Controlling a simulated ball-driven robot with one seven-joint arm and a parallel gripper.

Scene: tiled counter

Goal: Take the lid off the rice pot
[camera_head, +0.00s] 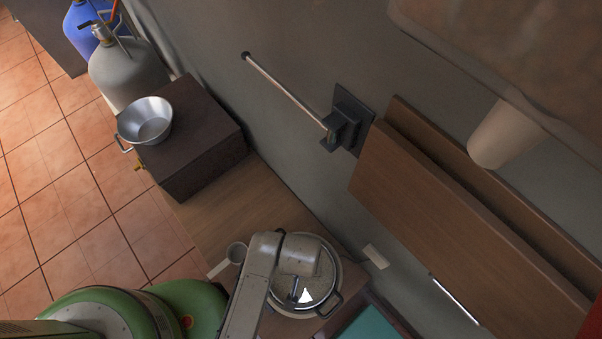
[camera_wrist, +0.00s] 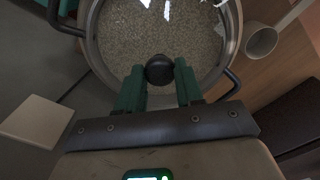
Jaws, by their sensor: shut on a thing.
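The rice pot (camera_head: 333,303) stands on the wooden counter at the lower middle of the head view, with dark side handles. Its round glass lid (camera_head: 322,262) has a metal rim, and speckled rice-like grain shows through it. The lid (camera_wrist: 130,40) fills the top of the wrist view, with a round black knob (camera_wrist: 160,68) at its centre. My gripper (camera_wrist: 160,84) has its green fingers on either side of this knob and is shut on it. The lid appears to sit on the pot; I cannot tell whether there is a gap.
A small white long-handled cup (camera_head: 236,253) lies left of the pot, close to my arm. A metal pan (camera_head: 146,122) sits on a dark box (camera_head: 200,150) farther back. A wall rail (camera_head: 290,95) and wooden boards (camera_head: 460,210) are to the right. Bare counter (camera_head: 240,205) lies behind the pot.

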